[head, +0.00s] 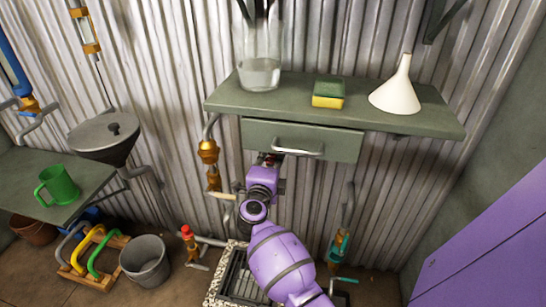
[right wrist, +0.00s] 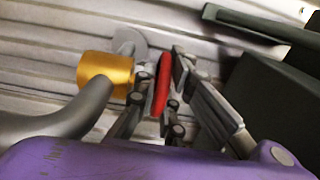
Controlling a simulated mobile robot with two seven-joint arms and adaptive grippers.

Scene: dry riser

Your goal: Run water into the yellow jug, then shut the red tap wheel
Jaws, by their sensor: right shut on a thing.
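The red tap wheel (right wrist: 162,84) shows edge-on in the right wrist view, next to a brass tap body (right wrist: 106,74). My right gripper (right wrist: 165,105) is shut on the wheel, with a finger on each side of it. In the head view my right gripper (head: 268,160) is just under the drawer front, and the wheel is mostly hidden there. I see no yellow jug in either view; my purple arm covers part of the floor drain area. No running water shows. My left gripper is not in view.
A shelf (head: 390,121) with a drawer (head: 335,145) overhangs my right gripper. It carries a glass vase (head: 260,74), a sponge (head: 328,93) and a white funnel (head: 397,92). A green mug (head: 60,187), a grey bucket (head: 146,262) and a drain grate (head: 240,280) lie lower.

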